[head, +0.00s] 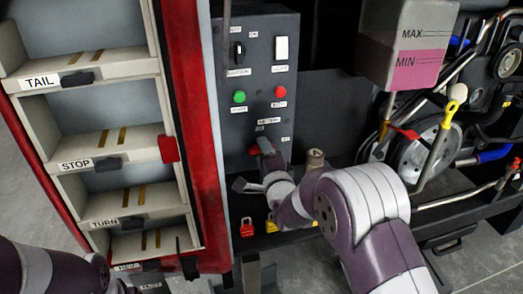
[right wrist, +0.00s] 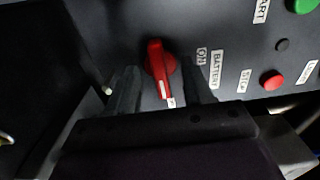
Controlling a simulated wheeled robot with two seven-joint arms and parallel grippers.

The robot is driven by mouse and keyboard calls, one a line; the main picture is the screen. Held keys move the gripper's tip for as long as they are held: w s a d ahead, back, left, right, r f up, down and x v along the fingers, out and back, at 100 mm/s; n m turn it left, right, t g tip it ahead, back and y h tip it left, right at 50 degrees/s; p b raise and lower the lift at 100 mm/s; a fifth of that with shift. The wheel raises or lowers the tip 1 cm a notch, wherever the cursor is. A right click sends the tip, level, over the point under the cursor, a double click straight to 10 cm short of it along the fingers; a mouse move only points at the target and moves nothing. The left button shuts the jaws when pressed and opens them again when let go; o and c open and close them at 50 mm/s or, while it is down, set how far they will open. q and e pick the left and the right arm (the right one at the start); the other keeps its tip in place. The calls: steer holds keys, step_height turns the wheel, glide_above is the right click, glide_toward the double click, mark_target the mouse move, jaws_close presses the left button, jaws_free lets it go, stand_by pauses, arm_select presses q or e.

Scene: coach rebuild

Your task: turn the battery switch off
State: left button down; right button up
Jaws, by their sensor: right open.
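The battery switch is a red rotary knob (right wrist: 160,65) with a raised bar handle on the dark panel. In the right wrist view the handle runs toward the picture's bottom, one end beside a small label too small to read. In the head view my right gripper (head: 262,165) largely hides the knob. My left gripper is not in view.
The panel (head: 228,125) also has a green button (head: 239,97), a red button (head: 280,92) and a white rocker switch (head: 281,48). A red-edged shelf rack (head: 200,130) stands left. A reservoir (head: 405,45) and engine pulley (head: 415,150) are right.

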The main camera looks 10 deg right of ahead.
steer(key=s, duration=0.8)
steer(key=shift+s+d, duration=0.15)
steer(key=shift+s, duration=0.25)
steer(key=s+p, duration=0.1)
steer(key=s, duration=1.1)
steer(key=s+f+n+g+p, duration=0.2)
steer(key=s+f+n+g, duration=0.2)
steer(key=f+n+g, duration=0.55)
steer(key=s+d+r+n+g+p, duration=0.2)
steer(key=s+r+n+g+p, duration=0.3)
steer(key=r+n+g+p, duration=0.1)
steer(key=shift+s+r+n+g+h+p, duration=0.35)
steer(key=shift+n+g, duration=0.2)
steer(key=shift+n, duration=0.6)
